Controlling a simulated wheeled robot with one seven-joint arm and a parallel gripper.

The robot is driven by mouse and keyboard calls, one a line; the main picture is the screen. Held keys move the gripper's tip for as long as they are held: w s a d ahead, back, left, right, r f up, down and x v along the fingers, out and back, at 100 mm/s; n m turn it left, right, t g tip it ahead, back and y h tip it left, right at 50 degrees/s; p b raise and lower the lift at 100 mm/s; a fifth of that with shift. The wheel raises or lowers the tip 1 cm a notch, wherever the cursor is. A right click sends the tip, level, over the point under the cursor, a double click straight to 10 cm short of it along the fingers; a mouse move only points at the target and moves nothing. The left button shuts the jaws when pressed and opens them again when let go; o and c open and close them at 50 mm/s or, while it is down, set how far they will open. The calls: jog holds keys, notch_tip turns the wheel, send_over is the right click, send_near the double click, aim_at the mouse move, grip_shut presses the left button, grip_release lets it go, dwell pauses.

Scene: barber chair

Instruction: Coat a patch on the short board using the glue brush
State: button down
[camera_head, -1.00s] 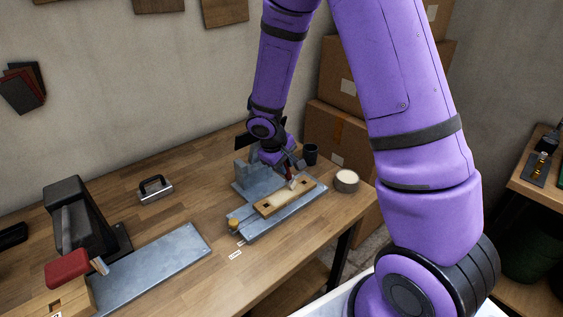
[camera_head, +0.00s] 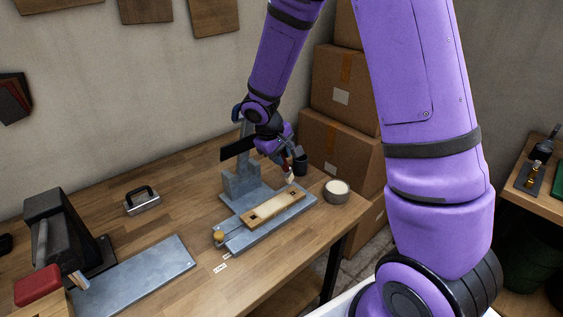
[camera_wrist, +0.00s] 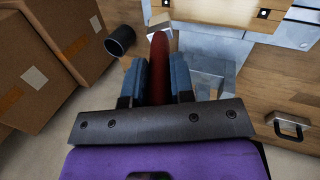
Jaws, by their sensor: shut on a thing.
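My gripper (camera_head: 284,158) is shut on the glue brush and holds it by its red handle. In the wrist view the red handle (camera_wrist: 158,65) sits between the two fingers, and the pale brush head (camera_wrist: 160,25) points away from my gripper. In the head view the bristles (camera_head: 289,177) are beyond the far edge of the short board (camera_head: 272,208), apparently just above it. The short board is light wood with a dark hole near each end and a paler middle. It lies flat on a grey metal plate (camera_head: 240,240). Its near part also shows in the wrist view (camera_wrist: 215,10).
A grey metal upright (camera_head: 240,183) stands left of my gripper. Cardboard boxes (camera_head: 340,145) are behind. The table between the board and the left-hand plate (camera_head: 140,275) is mostly clear.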

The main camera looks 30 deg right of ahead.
jog(key=shift+r, duration=1.3)
jog(key=shift+f, duration=0.1)
jog(key=shift+f, duration=0.45)
